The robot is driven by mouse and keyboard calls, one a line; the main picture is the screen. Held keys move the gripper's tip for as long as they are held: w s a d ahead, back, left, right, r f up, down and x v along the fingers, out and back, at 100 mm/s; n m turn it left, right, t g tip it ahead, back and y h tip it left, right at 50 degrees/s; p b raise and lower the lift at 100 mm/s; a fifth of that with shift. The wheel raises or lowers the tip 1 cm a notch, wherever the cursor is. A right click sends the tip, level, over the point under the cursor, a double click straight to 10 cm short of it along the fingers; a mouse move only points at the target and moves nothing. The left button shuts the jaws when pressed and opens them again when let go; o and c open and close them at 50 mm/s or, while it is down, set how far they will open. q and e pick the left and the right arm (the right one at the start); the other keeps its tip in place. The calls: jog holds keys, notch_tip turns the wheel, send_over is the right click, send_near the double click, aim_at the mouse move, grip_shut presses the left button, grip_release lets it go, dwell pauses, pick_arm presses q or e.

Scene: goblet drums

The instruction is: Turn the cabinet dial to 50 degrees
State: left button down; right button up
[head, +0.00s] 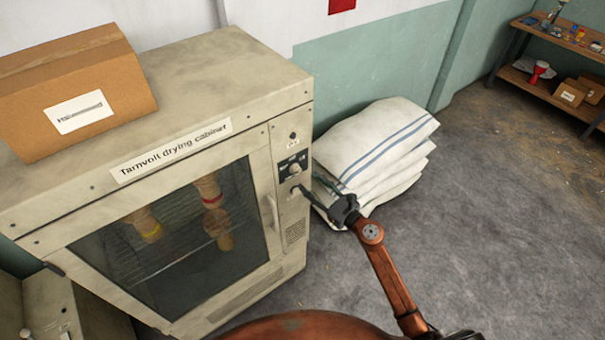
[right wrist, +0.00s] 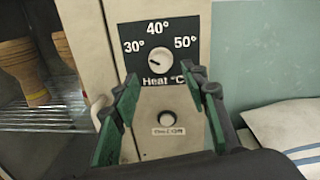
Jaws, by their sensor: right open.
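The drying cabinet (head: 250,110) stands at the left with its door closed. Its dial (head: 295,169) is on the narrow right-hand panel. In the right wrist view the dial (right wrist: 160,60) is a round white knob on a black plate marked 30°, 40° and 50°, "Heat °C". Its small dark mark points left, towards the 30° side. My right gripper (head: 309,185) is open in front of the panel. In the wrist view its green-padded fingers (right wrist: 165,80) stand apart, just below the dial, with nothing held. My left gripper is out of view.
A second round knob or button (right wrist: 166,118) with a small label sits below the dial. Goblet drums (head: 209,188) stand behind the door glass. A cardboard box (head: 70,85) is on top. Stacked white sacks (head: 375,150) lie right of the cabinet, close to my right gripper.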

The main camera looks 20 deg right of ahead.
aim_at(299, 172)
jog(key=x, duration=0.5)
jog(key=shift+w+a, duration=0.15)
jog(key=shift+w, duration=0.15)
jog(key=shift+c, duration=0.5)
grip_shut()
